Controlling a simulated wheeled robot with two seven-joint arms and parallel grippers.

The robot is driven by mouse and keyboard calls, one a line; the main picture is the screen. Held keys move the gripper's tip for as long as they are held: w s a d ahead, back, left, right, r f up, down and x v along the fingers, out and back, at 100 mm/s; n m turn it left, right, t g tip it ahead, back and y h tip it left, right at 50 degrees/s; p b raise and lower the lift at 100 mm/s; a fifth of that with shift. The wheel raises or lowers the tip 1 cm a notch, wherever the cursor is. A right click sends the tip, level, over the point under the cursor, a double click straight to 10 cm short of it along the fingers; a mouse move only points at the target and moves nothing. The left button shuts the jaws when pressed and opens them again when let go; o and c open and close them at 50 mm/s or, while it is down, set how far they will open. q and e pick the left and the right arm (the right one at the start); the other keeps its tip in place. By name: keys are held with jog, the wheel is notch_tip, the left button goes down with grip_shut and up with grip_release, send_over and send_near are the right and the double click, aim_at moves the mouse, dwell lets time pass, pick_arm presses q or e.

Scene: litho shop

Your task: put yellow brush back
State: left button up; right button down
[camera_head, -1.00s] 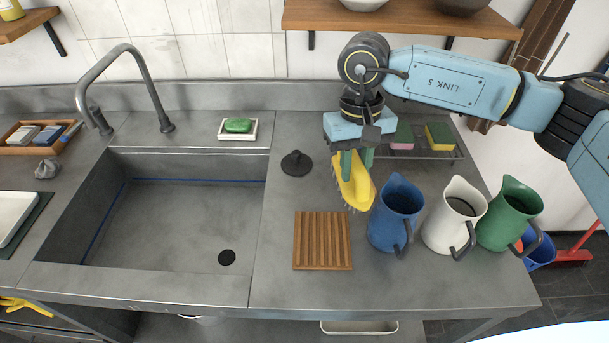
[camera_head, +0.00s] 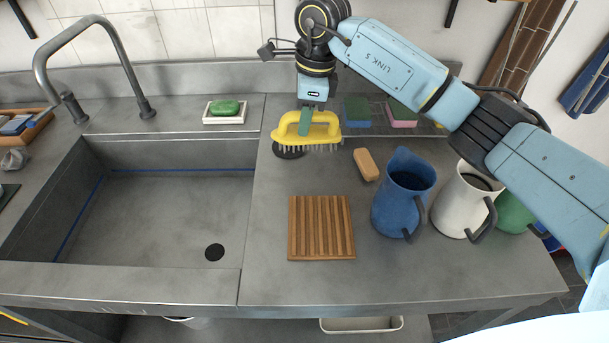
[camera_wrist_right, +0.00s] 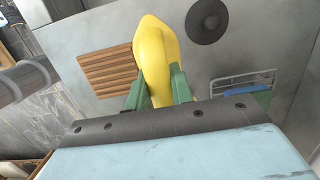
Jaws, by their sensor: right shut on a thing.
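The yellow brush (camera_head: 290,131) has a loop handle and bristles that point down. My right gripper (camera_head: 305,124) is shut on its handle and holds it over the counter, in front of the black round stopper (camera_head: 289,153) as seen from the head. In the right wrist view the brush (camera_wrist_right: 154,58) sits between the green fingers of the gripper (camera_wrist_right: 158,90). The wrist view shows the black stopper (camera_wrist_right: 206,20) and the slatted wooden board (camera_wrist_right: 104,70) on either side of the brush. My left gripper is not in view.
A blue jug (camera_head: 402,195) and a white jug (camera_head: 460,205) stand at the right, beside a green jug (camera_head: 513,213). A tan block (camera_head: 366,164) lies near the wire rack (camera_head: 378,113) with sponges. A soap dish (camera_head: 226,119) stands behind the sink (camera_head: 150,215).

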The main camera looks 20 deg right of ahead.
notch_tip(320, 180, down, 10)
jog(key=shift+r, duration=0.25)
jog(key=shift+f, duration=0.1)
jog(key=c, duration=1.2)
grip_release()
jog(key=r, duration=0.4)
jog(key=d+r, duration=0.1)
jog(key=r, duration=0.7)
jog(key=shift+s+d, duration=0.3)
jog(key=shift+d, duration=0.05)
